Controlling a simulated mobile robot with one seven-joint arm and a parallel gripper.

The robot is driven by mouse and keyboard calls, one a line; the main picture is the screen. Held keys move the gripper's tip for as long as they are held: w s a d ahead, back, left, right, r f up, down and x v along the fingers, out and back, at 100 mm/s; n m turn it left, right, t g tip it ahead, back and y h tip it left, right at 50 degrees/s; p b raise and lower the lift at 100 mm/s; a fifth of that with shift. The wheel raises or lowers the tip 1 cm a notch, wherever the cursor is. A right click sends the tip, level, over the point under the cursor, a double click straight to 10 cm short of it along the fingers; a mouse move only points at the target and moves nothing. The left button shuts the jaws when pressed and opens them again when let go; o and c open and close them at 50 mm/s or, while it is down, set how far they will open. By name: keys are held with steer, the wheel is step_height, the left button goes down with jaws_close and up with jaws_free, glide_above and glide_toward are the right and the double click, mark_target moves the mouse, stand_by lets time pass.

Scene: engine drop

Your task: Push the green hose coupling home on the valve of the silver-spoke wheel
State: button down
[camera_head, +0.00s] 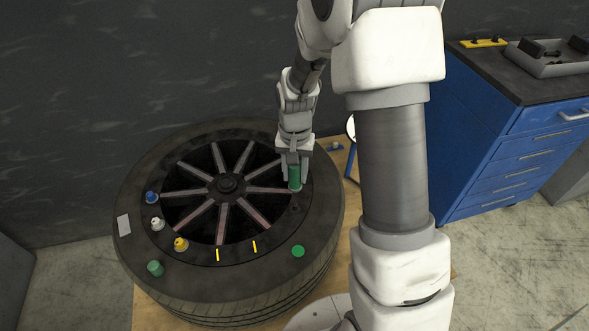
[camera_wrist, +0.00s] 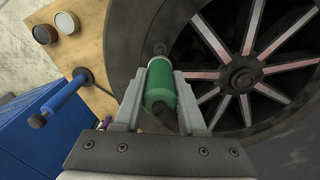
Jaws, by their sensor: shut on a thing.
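The silver-spoke wheel (camera_head: 226,184) lies flat, with a dark tire and pale spokes; it also fills the right of the wrist view (camera_wrist: 242,78). My gripper (camera_head: 294,180) is over the right side of the wheel. It is shut on the green hose coupling (camera_head: 295,178), a green cylinder that shows between the two fingers in the wrist view (camera_wrist: 160,83). A small dark knob (camera_wrist: 160,48), perhaps the valve, shows just beyond the coupling's far end. I cannot tell whether the two touch or how deep any fit is.
Blue (camera_head: 152,197), white (camera_head: 157,224), yellow (camera_head: 181,244) and green (camera_head: 155,268) caps stand on the tire's left side. A green disc (camera_head: 298,251) lies at its lower right. A blue cabinet (camera_head: 520,150) stands at the right. Two round cups (camera_wrist: 67,22) sit on the wooden board.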

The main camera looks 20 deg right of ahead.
steer(key=b, duration=0.4)
glide_above(295, 204)
steer(key=shift+f, duration=2.75)
steer(key=shift+f, duration=0.15)
steer(key=shift+f+b, duration=1.75)
steer(key=shift+f, duration=0.3)
steer(key=shift+c, duration=2)
jaws_free()
step_height(295, 204, up, 17)
steer(key=p, duration=0.3)
steer(key=shift+r, duration=0.25)
